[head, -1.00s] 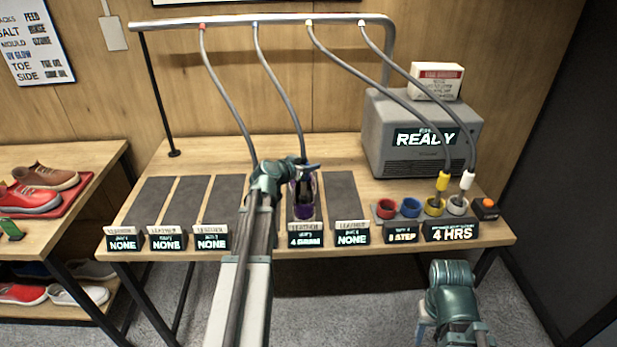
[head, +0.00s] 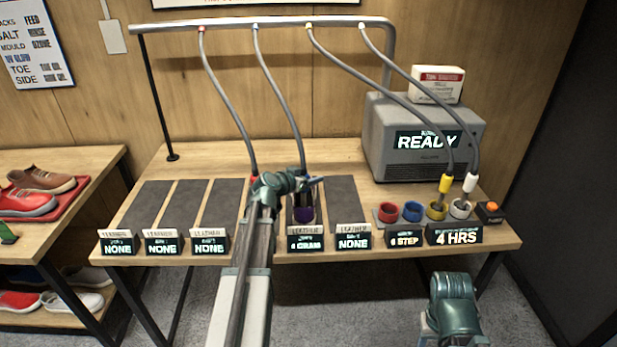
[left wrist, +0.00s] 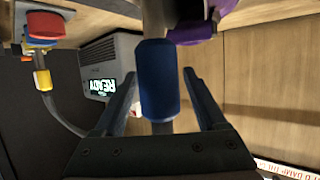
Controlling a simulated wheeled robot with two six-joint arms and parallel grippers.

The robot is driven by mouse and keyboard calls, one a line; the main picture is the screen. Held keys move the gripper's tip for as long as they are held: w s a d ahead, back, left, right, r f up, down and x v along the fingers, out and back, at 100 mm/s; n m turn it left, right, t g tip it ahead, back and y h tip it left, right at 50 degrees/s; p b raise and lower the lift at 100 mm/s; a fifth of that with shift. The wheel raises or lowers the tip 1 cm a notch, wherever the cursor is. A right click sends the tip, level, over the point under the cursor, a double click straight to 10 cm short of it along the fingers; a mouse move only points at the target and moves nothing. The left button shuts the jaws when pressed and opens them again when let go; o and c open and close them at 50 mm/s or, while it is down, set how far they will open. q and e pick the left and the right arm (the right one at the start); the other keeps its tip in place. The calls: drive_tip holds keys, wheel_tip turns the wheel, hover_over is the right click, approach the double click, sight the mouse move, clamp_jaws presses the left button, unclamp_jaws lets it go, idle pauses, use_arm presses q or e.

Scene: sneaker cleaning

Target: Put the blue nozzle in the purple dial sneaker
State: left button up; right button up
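The purple dial sneaker (head: 303,215) sits in the slot behind the sign reading "4 GRAM", partly hidden by my left gripper. Its purple part also shows at the top of the left wrist view (left wrist: 212,20). The blue nozzle (left wrist: 158,80) hangs on its grey hose (head: 280,95), with its grey end toward the sneaker. How deep that end sits is hidden. My left gripper (head: 312,183) is at the sneaker; in the left wrist view its fingers (left wrist: 161,75) stand on both sides of the nozzle with small gaps. My right gripper is out of view.
Red, blue, yellow and white cups (head: 412,211) stand at the right; the yellow nozzle (head: 445,184) and white nozzle (head: 470,182) sit there. A grey machine (head: 420,145) reads "READY". Empty dark slots (head: 190,205) lie left. A shoe shelf (head: 75,160) is at far left.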

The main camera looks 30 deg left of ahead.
use_arm(q)
drive_tip(key=shift+r, duration=0.1)
drive_tip(key=shift+s+r+p, duration=0.2)
drive_tip(key=shift+r+p, duration=0.05)
drive_tip(key=shift+p, duration=0.1)
drive_tip(key=d+p+v, duration=0.1)
drive_tip(key=p+v, duration=0.3)
drive_tip(key=v, duration=0.7)
drive_tip(key=shift+s+a, duration=0.3)
drive_tip(key=shift+a, duration=0.2)
